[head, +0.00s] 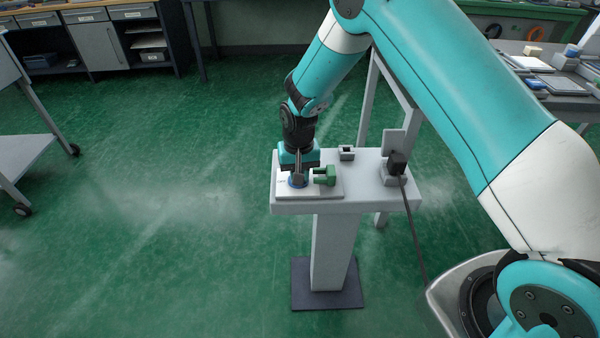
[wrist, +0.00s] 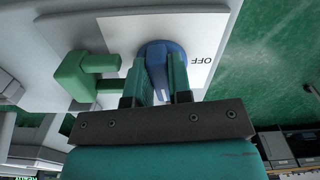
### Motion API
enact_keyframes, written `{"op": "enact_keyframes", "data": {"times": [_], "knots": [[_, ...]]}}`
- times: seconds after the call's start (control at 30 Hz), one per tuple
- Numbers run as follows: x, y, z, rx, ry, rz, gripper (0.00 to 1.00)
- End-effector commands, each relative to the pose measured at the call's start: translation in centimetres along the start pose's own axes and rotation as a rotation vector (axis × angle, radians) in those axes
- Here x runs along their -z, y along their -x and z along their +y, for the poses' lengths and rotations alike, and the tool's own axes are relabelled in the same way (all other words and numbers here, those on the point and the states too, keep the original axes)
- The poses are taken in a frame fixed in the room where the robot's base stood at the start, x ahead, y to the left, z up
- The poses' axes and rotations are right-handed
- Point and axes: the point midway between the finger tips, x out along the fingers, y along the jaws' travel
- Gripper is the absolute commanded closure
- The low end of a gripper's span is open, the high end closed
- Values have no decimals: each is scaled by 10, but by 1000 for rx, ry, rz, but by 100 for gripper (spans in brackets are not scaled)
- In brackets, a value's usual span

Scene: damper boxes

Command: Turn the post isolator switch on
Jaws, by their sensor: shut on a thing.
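The isolator switch has a round blue knob (wrist: 155,50) on a white plate (wrist: 208,25). The plate reads OFF beside the knob in the wrist view. In the head view the blue knob (head: 297,182) shows low on the post top (head: 350,205), partly hidden by my gripper. My gripper (wrist: 160,75) is over the knob, pointing at it, with its two fingers shut on the knob's raised blue bar. In the head view my gripper (head: 298,172) points down at the plate.
A green bracket-like part (head: 325,175) stands right beside the knob. A small grey block (head: 346,153) and a black plug-like box with a cable (head: 397,162) are also on the post top. A cluttered bench (head: 550,85) stands at the back right. Open green floor lies left.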

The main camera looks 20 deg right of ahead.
Motion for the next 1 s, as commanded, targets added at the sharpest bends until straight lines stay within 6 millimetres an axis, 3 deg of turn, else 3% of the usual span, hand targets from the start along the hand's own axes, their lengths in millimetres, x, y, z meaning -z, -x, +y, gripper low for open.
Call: {"op": "enact_keyframes", "data": {"times": [0.3, 0.87, 0.9, 1.0], "knots": [[0, 1, -1, -1, -134, -1, 100], [0, 1, -1, -1, -167, -1, 100], [0, 1, -1, -1, -167, -1, 79], [0, 0, -1, 0, -166, -1, 56]]}}
